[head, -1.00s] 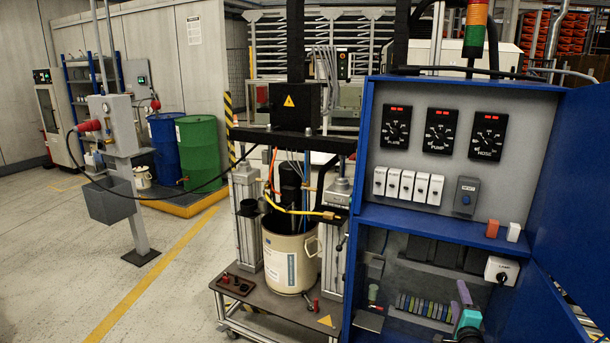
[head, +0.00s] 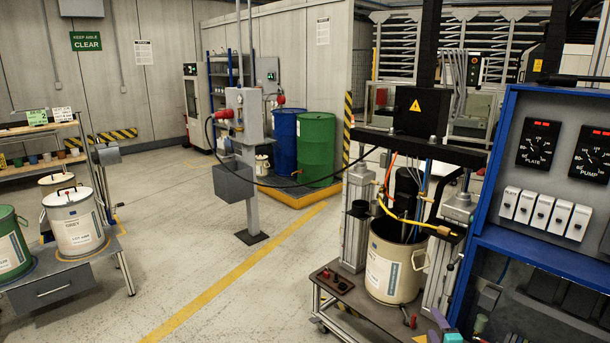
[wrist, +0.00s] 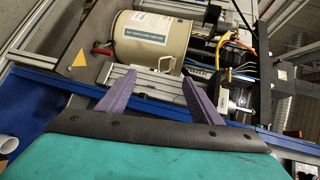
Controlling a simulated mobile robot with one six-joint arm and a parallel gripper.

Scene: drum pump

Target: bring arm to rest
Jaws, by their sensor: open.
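My gripper (wrist: 160,78) shows in the wrist view as two purple fingers standing apart, with nothing between them. A dark cuff and teal cover lie behind the fingers. In the head view only a small purple and teal part of my gripper (head: 440,327) shows at the bottom edge, in front of the blue cabinet (head: 478,190). Beyond the fingers in the wrist view is the cream drum (wrist: 150,45) of the pump stand, seen on its side. I cannot tell the distance between the fingers and the stand.
The drum pump stand holds the cream drum (head: 394,262) under a black crossbeam (head: 420,142). A grey post with a box (head: 232,182) stands left of it. A cart with white and green drums (head: 75,222) is at far left. Open floor (head: 190,260) lies between.

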